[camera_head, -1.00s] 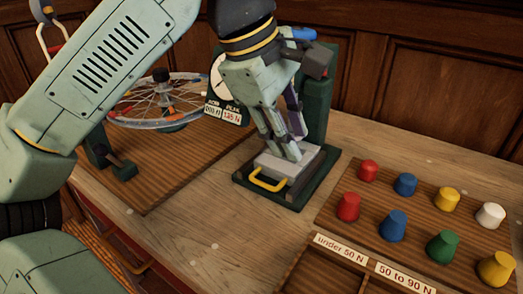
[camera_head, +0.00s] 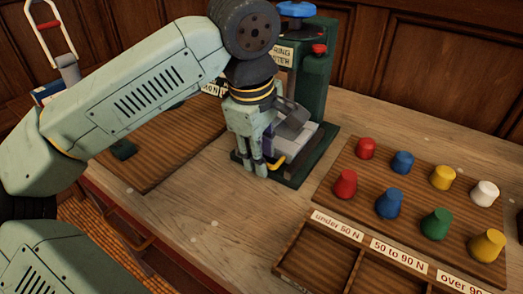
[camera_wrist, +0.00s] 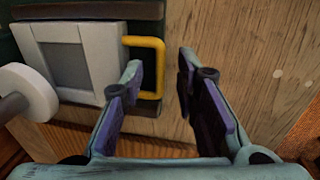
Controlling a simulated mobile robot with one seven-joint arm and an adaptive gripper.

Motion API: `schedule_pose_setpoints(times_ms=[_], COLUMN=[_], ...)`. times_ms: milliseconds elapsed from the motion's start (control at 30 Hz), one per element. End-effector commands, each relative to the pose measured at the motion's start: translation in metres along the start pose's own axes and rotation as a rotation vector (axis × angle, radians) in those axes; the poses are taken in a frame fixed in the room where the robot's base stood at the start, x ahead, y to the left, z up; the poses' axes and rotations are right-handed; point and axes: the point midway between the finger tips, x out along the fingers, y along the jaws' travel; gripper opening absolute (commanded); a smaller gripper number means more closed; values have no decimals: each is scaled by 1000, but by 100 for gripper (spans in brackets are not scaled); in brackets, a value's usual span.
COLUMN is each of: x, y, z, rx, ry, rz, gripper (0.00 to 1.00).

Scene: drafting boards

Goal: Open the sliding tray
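The sliding tray is a light grey block with a darker square recess; it shows in the wrist view (camera_wrist: 97,58) and partly behind my gripper in the head view (camera_head: 303,134). It sits on the dark green base (camera_head: 318,157) of the spring tester. Its yellow handle (camera_wrist: 154,41) sticks out from its front edge; in the head view a piece of the handle (camera_head: 278,163) shows beside my fingers. My gripper (camera_head: 262,171) points down at the handle. Its fingers are apart, and in the wrist view the handle's outer bar appears between them. Contact cannot be told.
A board with several coloured weights (camera_head: 389,204) stands to the right, with a labelled sorting box (camera_head: 318,248) in front. The green tester column (camera_head: 316,85) rises behind the tray. Bare bench (camera_head: 215,215) lies in front of the handle.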

Motion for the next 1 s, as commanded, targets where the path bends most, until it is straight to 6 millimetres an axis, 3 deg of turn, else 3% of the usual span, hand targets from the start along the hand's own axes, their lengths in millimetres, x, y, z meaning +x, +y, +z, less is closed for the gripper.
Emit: schedule_pose_setpoints(times_ms=[267,667,1000], x=[1,1,1], y=[0,0,0], z=[0,0,0], rx=[0,0,-1], ry=[0,0,0], rz=[0,0,1], gripper=[28,1,0])
